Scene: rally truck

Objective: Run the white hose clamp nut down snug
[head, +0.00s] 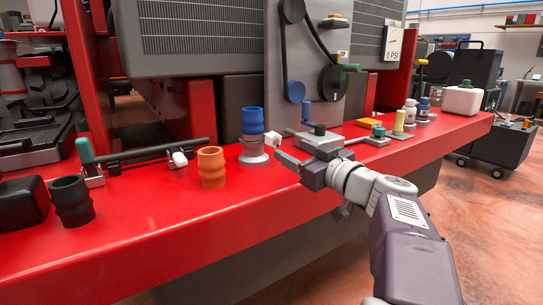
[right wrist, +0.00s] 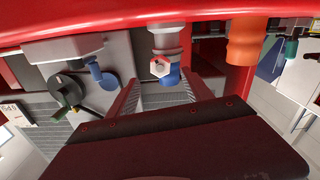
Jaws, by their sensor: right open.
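The white hose clamp nut (head: 273,138) sticks out from the side of a blue hose (head: 252,120) that stands in a grey fitting (head: 252,151) on the red bumper. My right gripper (head: 287,150) is open, just right of the nut, its fingers pointing at it. In the right wrist view, the nut (right wrist: 160,67) shows its face with a reddish mark, lined up between the two open fingertips (right wrist: 161,80) and slightly beyond them. No contact shows. The blue hose (right wrist: 172,76) is behind the nut. My left gripper is out of view.
An orange hose piece (head: 211,167) and a black one (head: 71,201) stand left on the red bumper (head: 150,235). A grey block with a blue post (head: 307,112) and several small parts are behind and right of my gripper.

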